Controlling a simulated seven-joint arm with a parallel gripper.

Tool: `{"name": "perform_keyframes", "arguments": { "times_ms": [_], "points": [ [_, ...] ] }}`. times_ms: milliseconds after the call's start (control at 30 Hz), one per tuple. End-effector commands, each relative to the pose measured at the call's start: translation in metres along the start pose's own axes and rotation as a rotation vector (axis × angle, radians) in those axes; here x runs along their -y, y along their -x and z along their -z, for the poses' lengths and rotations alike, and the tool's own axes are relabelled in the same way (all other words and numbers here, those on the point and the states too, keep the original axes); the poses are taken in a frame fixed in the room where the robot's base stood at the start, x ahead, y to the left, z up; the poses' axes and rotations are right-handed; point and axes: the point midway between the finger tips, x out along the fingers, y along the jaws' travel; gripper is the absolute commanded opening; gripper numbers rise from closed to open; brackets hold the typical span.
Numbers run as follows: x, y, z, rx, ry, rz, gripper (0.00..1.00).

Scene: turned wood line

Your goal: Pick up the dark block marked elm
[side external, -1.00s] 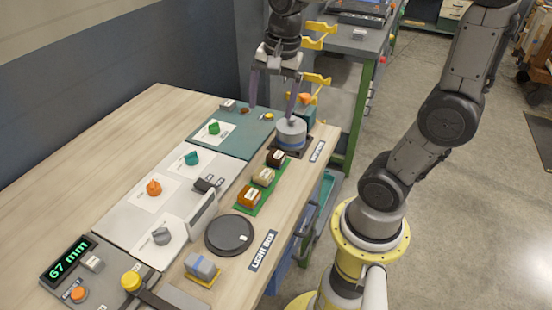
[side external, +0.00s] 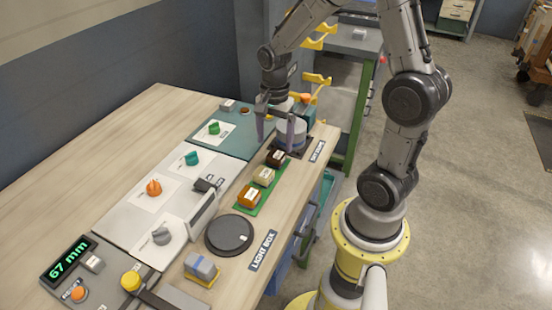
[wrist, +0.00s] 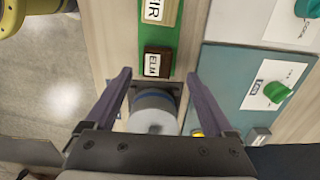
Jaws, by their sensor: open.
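The dark brown block marked ELM (side external: 276,158) sits at the far end of a green strip (side external: 268,190) on the bench. I cannot tell the exact height of the fingertips above the block. A pale block marked FIR (wrist: 155,10) and an orange-brown block (side external: 249,196) share the strip.
A grey cylinder with a blue band (side external: 290,134) stands on a dark base close behind the ELM block, beneath my gripper in the wrist view (wrist: 152,110). A teal panel with a green knob (side external: 214,128) lies to the left. A black round plate (side external: 229,235) lies nearer.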

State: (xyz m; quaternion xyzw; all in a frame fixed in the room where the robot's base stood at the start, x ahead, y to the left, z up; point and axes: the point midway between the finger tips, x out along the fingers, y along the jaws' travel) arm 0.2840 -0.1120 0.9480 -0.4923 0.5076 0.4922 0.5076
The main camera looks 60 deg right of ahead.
Motion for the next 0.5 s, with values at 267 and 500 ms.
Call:
{"name": "perform_keyframes", "arguments": {
  "times_ms": [267,500],
  "points": [
    [-0.006,-0.034,-0.003,0.002,0.000,-0.005,0.88],
    [-0.004,-0.052,-0.002,0.000,0.000,0.000,0.88]
  ]
}}
